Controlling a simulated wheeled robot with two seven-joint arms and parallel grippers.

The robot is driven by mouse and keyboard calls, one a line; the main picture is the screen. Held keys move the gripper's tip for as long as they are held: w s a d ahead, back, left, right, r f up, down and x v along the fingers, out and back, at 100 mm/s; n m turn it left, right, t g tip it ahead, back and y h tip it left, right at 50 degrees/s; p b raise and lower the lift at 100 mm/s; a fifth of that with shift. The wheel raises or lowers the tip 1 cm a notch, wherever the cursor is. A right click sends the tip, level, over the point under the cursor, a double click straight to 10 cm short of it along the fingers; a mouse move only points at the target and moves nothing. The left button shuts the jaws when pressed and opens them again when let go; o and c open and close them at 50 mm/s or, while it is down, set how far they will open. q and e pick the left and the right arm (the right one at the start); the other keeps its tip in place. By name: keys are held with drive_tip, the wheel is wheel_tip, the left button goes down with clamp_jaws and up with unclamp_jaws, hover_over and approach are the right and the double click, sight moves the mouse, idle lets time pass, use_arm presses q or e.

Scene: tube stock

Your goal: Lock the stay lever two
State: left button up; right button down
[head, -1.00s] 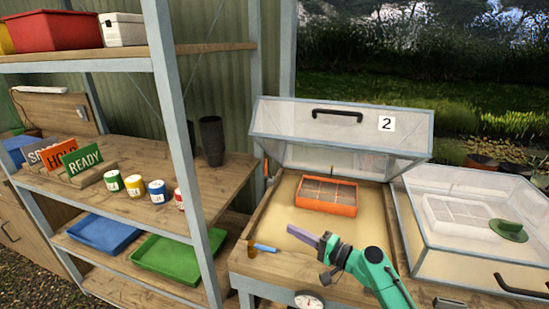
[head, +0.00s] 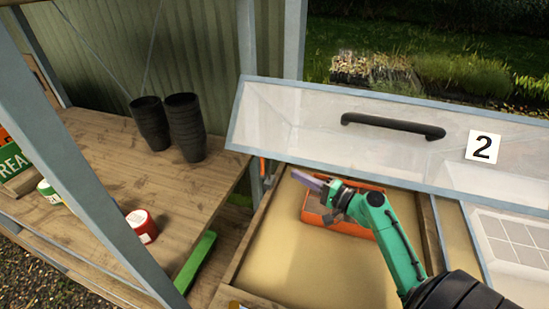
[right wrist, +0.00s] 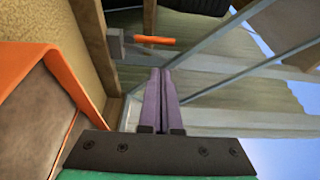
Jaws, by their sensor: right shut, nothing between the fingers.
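The frame lid marked 2 (head: 390,140) stands raised, with a black handle. An orange lever (head: 262,166), apparently stay lever two, shows at the left rear of the sandy bed. In the right wrist view the orange lever (right wrist: 155,39) lies crosswise beyond the fingertips, apart from them, beside a grey bracket. My right gripper (head: 309,182) has purple fingers, shut and empty, over the bed near the orange seed tray (head: 345,222). Its fingers (right wrist: 161,75) point toward the lever side in the wrist view. My left gripper is not in view.
The wooden shelf (head: 100,150) at left holds stacked black pots (head: 186,128) and paint tins (head: 141,226). A grey shelf post (head: 95,170) crosses the left side. Another clear frame (head: 510,245) stands at right. The tray's orange wall (right wrist: 30,75) is close in the wrist view.

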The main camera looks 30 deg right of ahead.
sight(262, 166)
drive_tip(key=p+x, duration=0.2)
drive_tip(key=x, duration=0.8)
drive_tip(key=shift+p, duration=0.4)
